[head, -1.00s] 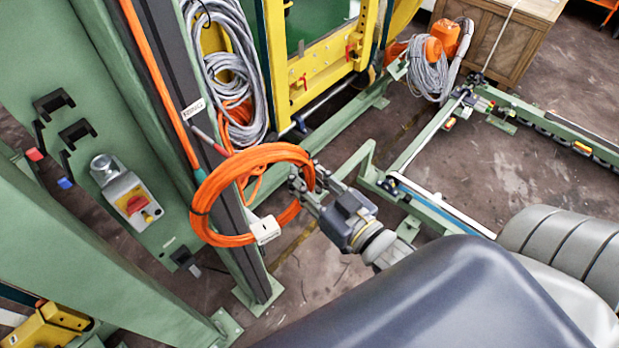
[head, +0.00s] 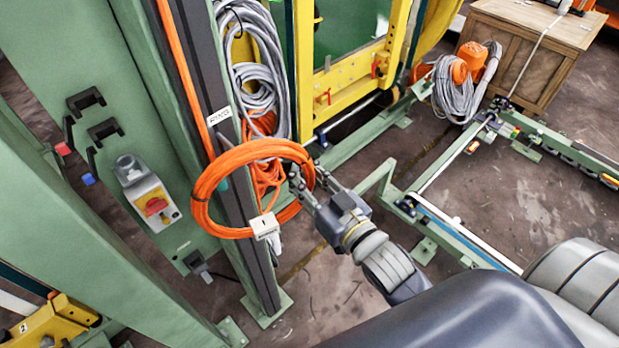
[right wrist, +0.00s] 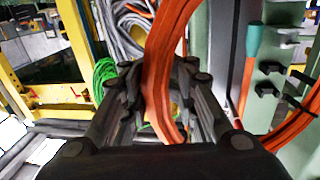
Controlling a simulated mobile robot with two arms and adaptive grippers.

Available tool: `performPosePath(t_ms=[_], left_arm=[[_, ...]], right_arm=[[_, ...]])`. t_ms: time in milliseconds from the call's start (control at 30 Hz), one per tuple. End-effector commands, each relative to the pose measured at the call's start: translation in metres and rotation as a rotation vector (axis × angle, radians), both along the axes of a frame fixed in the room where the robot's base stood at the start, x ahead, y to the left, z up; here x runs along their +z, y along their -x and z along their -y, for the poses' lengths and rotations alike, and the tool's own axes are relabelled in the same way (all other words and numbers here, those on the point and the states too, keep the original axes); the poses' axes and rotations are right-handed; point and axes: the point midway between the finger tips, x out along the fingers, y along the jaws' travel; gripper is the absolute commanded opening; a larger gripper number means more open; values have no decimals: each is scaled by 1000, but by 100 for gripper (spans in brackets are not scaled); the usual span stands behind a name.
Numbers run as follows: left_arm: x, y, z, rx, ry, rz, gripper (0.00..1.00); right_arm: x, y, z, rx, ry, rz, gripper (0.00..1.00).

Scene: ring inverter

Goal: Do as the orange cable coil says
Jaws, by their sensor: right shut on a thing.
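The orange cable coil (head: 203,190) hangs in the air in front of the dark-edged green post, tilted in the head view. A white tag (head: 265,226) hangs at its lower right; its writing is too small to read. My right gripper (head: 312,188) is shut on the right side of the coil. In the right wrist view, the coil (right wrist: 162,70) passes between the fingers of the right gripper (right wrist: 158,95). My left gripper is not in view.
Two black hooks (head: 86,101) (head: 104,131) stick out of the green panel at left, above a switch box (head: 152,205) with a red knob. Grey cable (head: 250,75) hangs behind the coil. A wooden crate (head: 525,50) stands at the back right. The floor (head: 330,285) below is partly clear.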

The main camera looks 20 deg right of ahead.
Motion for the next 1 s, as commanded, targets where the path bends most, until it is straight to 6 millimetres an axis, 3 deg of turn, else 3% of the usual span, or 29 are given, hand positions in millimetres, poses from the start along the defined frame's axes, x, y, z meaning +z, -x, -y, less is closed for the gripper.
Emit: performPosePath(t_ms=[1000], left_arm=[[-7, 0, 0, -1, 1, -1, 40]], right_arm=[[1, -51, -19, 0, -6, 9, 0]])
